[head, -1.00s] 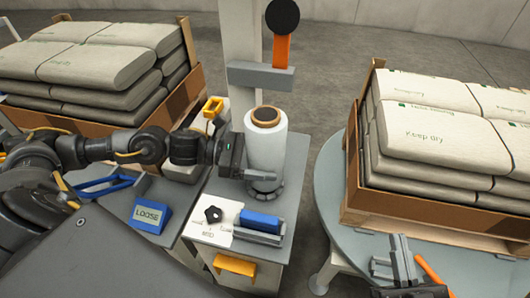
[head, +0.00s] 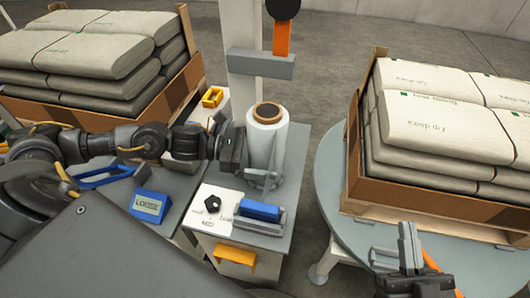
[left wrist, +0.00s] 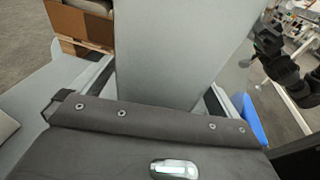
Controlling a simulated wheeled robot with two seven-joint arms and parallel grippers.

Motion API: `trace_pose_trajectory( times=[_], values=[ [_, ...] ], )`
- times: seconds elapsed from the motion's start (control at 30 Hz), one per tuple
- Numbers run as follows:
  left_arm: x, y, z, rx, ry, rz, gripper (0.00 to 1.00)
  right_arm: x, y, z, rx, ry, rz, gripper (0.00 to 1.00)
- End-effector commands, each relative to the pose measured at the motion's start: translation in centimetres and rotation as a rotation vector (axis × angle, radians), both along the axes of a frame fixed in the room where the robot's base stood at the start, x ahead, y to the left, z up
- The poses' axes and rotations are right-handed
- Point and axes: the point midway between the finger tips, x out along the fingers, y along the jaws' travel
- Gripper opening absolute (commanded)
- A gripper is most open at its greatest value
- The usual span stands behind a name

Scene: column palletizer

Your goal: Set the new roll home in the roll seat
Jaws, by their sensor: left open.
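The new roll (head: 267,148) is a white upright cylinder with a brown core. It stands over the roll seat on the grey stand, to the right of my left gripper (head: 262,179). That gripper is open, with its grey fingers low around the roll's base. In the left wrist view the roll's pale side (left wrist: 180,50) fills the space between the fingers. The seat is mostly hidden by the roll and fingers, so I cannot tell whether the roll sits fully down. My right gripper (head: 409,243) is at the lower right, away from the roll; its jaw gap is unclear.
A blue display (head: 150,207) reads LOOSE. A black knob (head: 212,203) and a blue block (head: 260,211) are at the stand's front. A grey bar (head: 262,64) on a post stands behind the roll. Stacked bags (head: 440,118) fill a pallet box on the right.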

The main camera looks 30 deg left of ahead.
Motion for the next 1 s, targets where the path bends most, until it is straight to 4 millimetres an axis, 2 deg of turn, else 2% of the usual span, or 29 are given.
trace_pose_trajectory(
  times=[0.2,0.7,0.83,1.0],
  values=[
    [-0.1,0.3,0.3,0.001,0.002,0.001,1.0,-0.1,0.4,-0.5,-0.026,0.048,0.009,0.0],
    [-4.4,9.1,1.6,0.004,0.005,0.001,1.0,0.0,0.6,-0.7,-0.035,0.062,0.012,0.0],
    [-4.9,10.2,1.8,0.003,0.003,0.001,1.0,0.0,0.7,-1.1,-0.048,0.085,0.015,0.0],
    [-5.2,10.7,2.0,0.001,0.001,-0.001,1.0,0.0,0.8,-1.3,-0.056,0.098,0.017,0.0]
  ],
)
